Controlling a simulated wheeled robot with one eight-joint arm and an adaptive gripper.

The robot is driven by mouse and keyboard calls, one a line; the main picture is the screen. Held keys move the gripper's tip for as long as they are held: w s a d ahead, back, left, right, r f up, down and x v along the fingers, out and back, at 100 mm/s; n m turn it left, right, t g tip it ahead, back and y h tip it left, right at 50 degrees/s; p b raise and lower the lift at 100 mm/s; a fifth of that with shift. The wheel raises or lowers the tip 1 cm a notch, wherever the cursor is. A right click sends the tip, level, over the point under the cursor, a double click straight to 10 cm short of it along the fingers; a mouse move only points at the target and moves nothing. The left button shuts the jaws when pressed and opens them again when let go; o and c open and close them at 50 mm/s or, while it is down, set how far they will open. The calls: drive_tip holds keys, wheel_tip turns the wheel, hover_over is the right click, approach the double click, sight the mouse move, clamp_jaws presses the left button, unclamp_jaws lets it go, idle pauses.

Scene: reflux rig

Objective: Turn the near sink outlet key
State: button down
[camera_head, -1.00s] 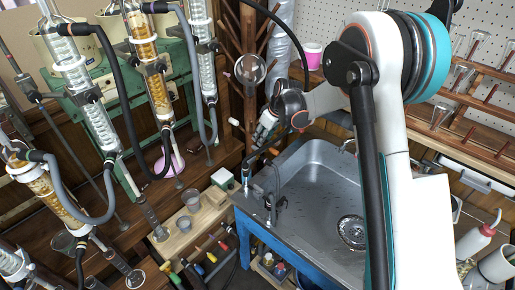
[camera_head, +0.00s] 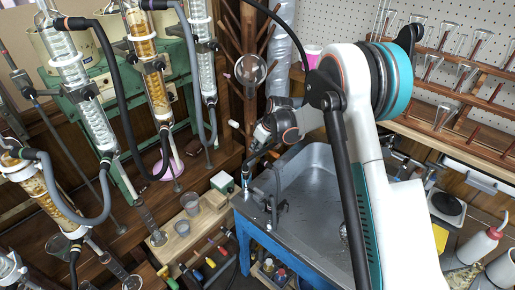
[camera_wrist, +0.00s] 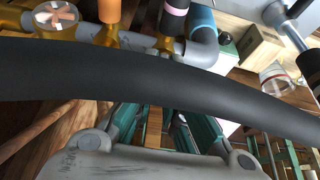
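The steel sink (camera_head: 305,222) is in the middle of the head view, on a blue frame. At its left edge stand a dark outlet fitting (camera_head: 276,205) and a thin upright piece with a blue band (camera_head: 246,178). I cannot make out the near outlet key for certain. My gripper (camera_head: 256,145) is above the sink's far left corner, near the top of these fittings. In the wrist view its two teal fingers (camera_wrist: 160,130) are apart with nothing visible between them. A thick black hose (camera_wrist: 150,75) crosses in front of them and hides part of the view.
Yellow and grey pipe fittings (camera_wrist: 110,35) lie beyond the hose in the wrist view. Glass condensers (camera_head: 152,75) with black and grey hoses stand left. A wooden peg post (camera_head: 249,60) stands behind my gripper. A balance (camera_head: 447,206) and bottles are right.

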idle(0.4)
drive_tip(key=m, duration=0.2)
drive_tip(key=m+t+h, duration=0.1)
drive_tip(key=m, duration=0.1)
drive_tip(key=shift+s+a+m, duration=0.1)
drive_tip(key=shift+a+m, duration=0.1)
drive_tip(key=shift+m, duration=0.1)
drive_tip(key=m+h, duration=0.1)
drive_tip(key=m, duration=0.1)
drive_tip(key=m+h, duration=0.1)
drive_tip(key=m, duration=0.1)
drive_tip(key=shift+a+m+t, duration=0.2)
drive_tip(key=shift+m+t, duration=0.1)
drive_tip(key=m+h, duration=0.2)
drive_tip(key=m, duration=0.2)
drive_tip(key=shift+a+m, duration=0.15)
drive_tip(key=shift+m, duration=0.15)
drive_tip(key=shift+a+m+g+h, duration=0.1)
drive_tip(key=shift+m+g+h, duration=0.3)
drive_tip(key=shift+m, duration=0.75)
drive_tip(key=shift+m+g+h, duration=0.3)
drive_tip(key=shift+m+g, duration=0.1)
drive_tip(key=shift+m, duration=0.75)
